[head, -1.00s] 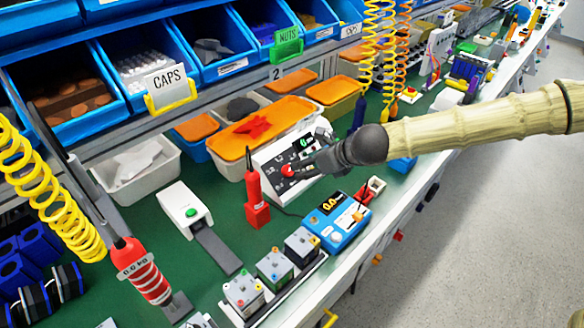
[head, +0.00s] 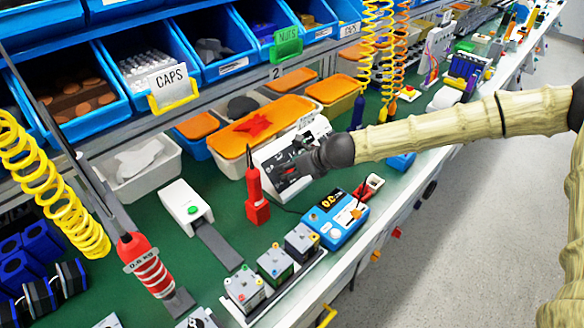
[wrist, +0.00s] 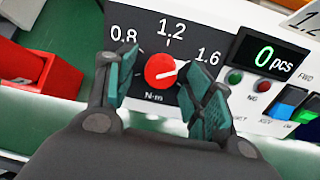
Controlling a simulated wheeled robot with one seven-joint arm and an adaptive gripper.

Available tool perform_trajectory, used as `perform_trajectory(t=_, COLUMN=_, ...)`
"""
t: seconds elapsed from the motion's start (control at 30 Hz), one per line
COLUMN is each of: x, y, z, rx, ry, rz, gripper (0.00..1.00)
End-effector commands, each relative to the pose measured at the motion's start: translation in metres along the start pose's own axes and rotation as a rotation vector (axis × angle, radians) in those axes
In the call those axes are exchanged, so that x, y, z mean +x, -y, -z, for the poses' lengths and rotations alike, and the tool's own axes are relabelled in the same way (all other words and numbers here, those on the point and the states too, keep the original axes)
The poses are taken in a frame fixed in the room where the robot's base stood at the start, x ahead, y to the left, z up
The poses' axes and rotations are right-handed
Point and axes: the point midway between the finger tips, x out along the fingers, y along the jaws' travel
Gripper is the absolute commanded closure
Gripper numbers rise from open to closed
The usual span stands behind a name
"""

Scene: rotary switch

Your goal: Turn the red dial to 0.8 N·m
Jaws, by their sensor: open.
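The red dial (wrist: 160,71) sits on the dark panel of a white control box (wrist: 210,17), marked 0.8, 1.2 and 1.6 N·m. Its white pointer line slants right and slightly up, toward the 1.6 side. My gripper (wrist: 164,68) is open in the wrist view, with one teal-padded finger left of the dial and one right of it. The right finger looks close to the dial; I cannot tell whether it touches. In the head view my gripper (head: 288,168) is at the front of the control box (head: 311,129) and mostly hides the dial.
A green "0 pcs" display (wrist: 270,56) and several coloured buttons lie right of the dial. A red tool (head: 257,195) stands upright left of my gripper. A blue meter (head: 335,218) is in front, and an orange-topped bin (head: 240,139) is behind.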

Motion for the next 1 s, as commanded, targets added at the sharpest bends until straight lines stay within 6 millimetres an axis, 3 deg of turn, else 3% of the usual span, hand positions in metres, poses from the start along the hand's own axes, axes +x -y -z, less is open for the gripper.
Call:
perform_trajectory(t=0.13, x=0.0000, y=0.0001, z=0.0002, rx=0.000, ry=0.000, rz=0.000, gripper=0.47)
perform_trajectory(t=0.37, x=-0.0002, y=-0.0001, z=0.0002, rx=0.000, ry=0.000, rz=0.000, gripper=0.87)
perform_trajectory(t=0.77, x=-0.0007, y=-0.0010, z=0.0002, rx=-0.055, ry=-0.005, rz=-0.001, gripper=0.88)
perform_trajectory(t=1.0, x=-0.0009, y=-0.0014, z=-0.0004, rx=-0.211, ry=-0.014, rz=-0.002, gripper=0.88)
